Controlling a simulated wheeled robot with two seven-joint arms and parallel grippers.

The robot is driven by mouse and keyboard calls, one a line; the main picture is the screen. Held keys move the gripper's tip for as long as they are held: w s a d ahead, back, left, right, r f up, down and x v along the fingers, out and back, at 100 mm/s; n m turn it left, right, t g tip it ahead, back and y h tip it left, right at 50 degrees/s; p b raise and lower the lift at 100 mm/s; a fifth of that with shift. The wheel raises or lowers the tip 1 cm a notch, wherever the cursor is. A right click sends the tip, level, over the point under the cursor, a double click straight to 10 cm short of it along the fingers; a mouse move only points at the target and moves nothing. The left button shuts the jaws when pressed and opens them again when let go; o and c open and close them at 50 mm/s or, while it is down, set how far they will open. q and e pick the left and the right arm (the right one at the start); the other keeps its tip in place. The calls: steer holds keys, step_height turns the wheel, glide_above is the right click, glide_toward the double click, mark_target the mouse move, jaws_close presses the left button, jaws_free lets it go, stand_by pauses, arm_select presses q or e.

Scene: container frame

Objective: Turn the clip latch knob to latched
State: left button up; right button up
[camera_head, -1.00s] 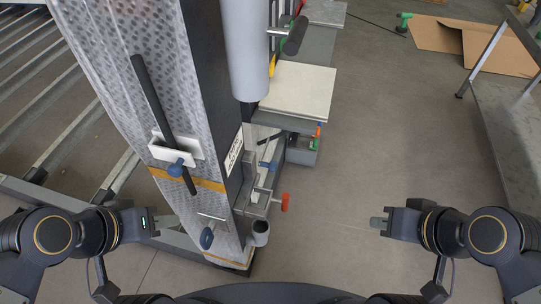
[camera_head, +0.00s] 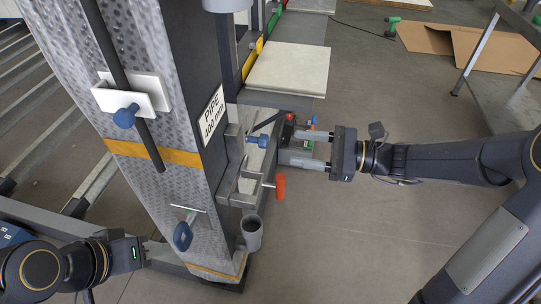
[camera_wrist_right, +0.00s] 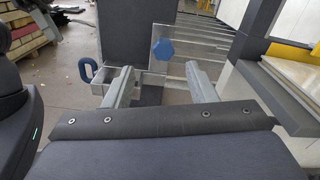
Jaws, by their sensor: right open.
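A blue knob (camera_head: 257,139) sticks out at the right side of the dark post in the head view; a blue hexagonal knob shows in the right wrist view (camera_wrist_right: 163,49), ahead between the fingers. Another blue knob (camera_head: 124,116) sits on a white clip (camera_head: 152,91) around a black rod. I cannot tell by sight which is the latch knob or how far it is turned. My right gripper (camera_head: 287,145) is open and empty, its fingers pointing at the side knob, apart from it. It also shows in the right wrist view (camera_wrist_right: 158,82). My left gripper (camera_head: 150,254) is low at the left, its fingers unclear.
A red handle (camera_head: 280,187) and a grey cup (camera_head: 252,233) are close below the right gripper. A blue oval handle (camera_head: 183,236) hangs on the post's front. A pale board (camera_head: 290,70) lies behind. The floor (camera_head: 350,245) at lower right is clear.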

steer(key=x, duration=0.8)
steer(key=shift+w+b, duration=0.2)
steer(key=shift+b, duration=0.2)
steer(key=shift+d, duration=0.1)
jaws_close()
